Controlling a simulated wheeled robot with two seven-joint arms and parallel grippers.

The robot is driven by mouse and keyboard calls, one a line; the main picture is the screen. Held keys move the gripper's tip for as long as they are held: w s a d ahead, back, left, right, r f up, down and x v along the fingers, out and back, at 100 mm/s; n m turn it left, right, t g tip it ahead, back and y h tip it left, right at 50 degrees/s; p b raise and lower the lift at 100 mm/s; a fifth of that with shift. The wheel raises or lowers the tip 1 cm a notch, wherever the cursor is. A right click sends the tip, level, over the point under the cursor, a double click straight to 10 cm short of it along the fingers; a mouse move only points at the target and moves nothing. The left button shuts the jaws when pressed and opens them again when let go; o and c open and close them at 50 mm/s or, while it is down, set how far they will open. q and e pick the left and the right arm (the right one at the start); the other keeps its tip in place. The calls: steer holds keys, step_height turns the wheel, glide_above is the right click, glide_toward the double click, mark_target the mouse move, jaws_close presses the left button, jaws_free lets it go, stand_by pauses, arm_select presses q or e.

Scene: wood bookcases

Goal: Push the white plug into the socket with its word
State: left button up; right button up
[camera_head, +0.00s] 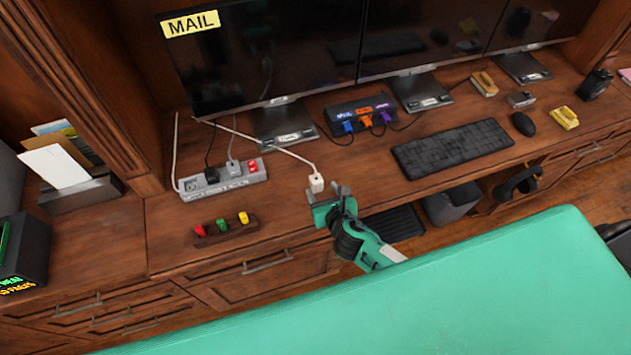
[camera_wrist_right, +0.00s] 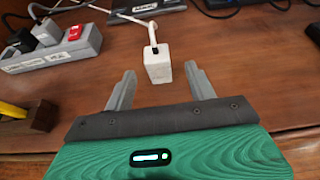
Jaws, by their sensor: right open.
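The white plug (camera_head: 316,182) stands on the desk with its white cable running back left. It also shows in the right wrist view (camera_wrist_right: 158,67), just beyond and between my open fingertips. No word is readable on it. My right gripper (camera_head: 327,193) is open and empty, close in front of the plug; it also shows in the right wrist view (camera_wrist_right: 160,84). Socket words are too small to read.
A yellow MAIL label (camera_head: 190,24) is on the left monitor. A dark hub (camera_head: 350,116) with blue, orange and purple plugs stands behind. A wooden holder (camera_head: 224,230) with red, green and yellow pieces lies at front left. A keyboard (camera_head: 452,148) lies right. Desk between strip and plug is clear.

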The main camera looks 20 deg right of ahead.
mark_target(314, 178)
steer(key=shift+p+x, duration=0.5)
steer(key=shift+x, duration=3.2)
steer(key=shift+a+r, duration=0.15)
steer(key=c, duration=1.1)
